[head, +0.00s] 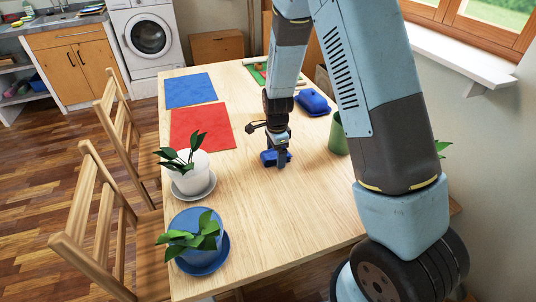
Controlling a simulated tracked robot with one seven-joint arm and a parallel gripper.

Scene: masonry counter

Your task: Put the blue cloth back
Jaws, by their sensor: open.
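A flat blue cloth (191,90) lies at the far left of the wooden table, just beyond a flat red cloth (201,127). My gripper (279,161) points down near the middle of the table. It is open, with its fingers at a small dark blue object (267,158) on the table top. My fingers partly hide that object, so I cannot tell whether it is a folded cloth or something solid, or whether they touch it.
A blue lidded dish (314,102) and a green cup (337,138) stand right of my gripper. A white-potted plant (188,172) and a blue-potted plant (196,232) stand on the left edge. A green board (258,73) lies at the back. The front middle is clear.

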